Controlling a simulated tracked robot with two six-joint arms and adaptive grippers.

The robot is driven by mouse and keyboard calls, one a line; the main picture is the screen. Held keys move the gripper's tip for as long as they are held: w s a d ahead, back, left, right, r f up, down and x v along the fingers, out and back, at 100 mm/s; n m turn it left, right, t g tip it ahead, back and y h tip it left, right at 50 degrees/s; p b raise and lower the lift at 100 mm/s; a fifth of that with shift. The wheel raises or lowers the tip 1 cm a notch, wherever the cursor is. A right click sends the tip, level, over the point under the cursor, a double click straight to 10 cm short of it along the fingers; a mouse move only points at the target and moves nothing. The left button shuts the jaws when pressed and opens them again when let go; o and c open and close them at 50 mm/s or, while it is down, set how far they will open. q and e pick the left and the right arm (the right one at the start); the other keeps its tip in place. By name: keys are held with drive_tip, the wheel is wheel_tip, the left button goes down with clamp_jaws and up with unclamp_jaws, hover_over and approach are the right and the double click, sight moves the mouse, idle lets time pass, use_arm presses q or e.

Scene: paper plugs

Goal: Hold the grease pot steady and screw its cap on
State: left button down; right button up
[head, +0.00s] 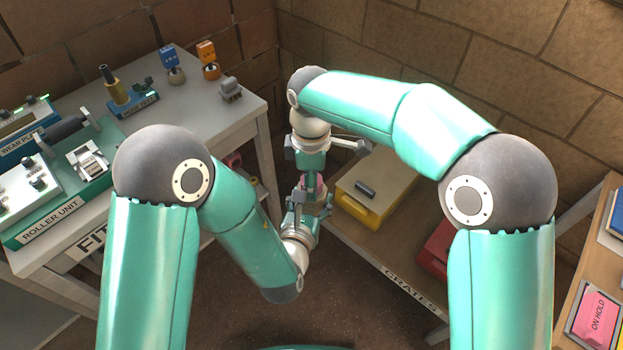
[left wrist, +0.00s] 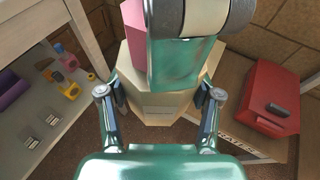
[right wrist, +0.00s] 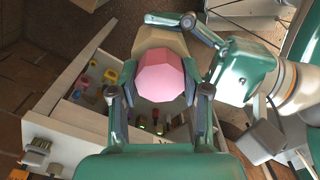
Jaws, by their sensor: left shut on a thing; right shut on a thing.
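The grease pot (left wrist: 152,106) is a beige, many-sided body in the left wrist view. My left gripper (left wrist: 160,96) is shut on it, one finger on each side. The pink, faceted cap (right wrist: 166,78) is between the fingers of my right gripper (right wrist: 159,92), which is shut on it. In the right wrist view the beige pot (right wrist: 154,40) shows behind the cap. In the head view the pink cap (head: 309,181) is small and partly hidden between the two grippers, right one above. I cannot tell whether the cap is seated on the pot's thread.
A grey bench (head: 150,127) on the left carries the roller unit and several small tools. A lower wooden shelf on the right holds a yellow box (head: 358,208) and a red box (head: 440,252). Open floor (head: 270,325) lies below the grippers.

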drive_tip(key=m, duration=0.3)
drive_tip(key=shift+m, duration=0.4)
drive_tip(key=m, duration=0.4)
drive_tip(key=shift+m, duration=0.3)
drive_tip(key=m, duration=0.4)
drive_tip(key=shift+w, duration=0.1)
drive_tip(key=m, duration=0.4)
drive_tip(key=o, duration=1.3)
drive_tip(key=shift+r, duration=2.25)
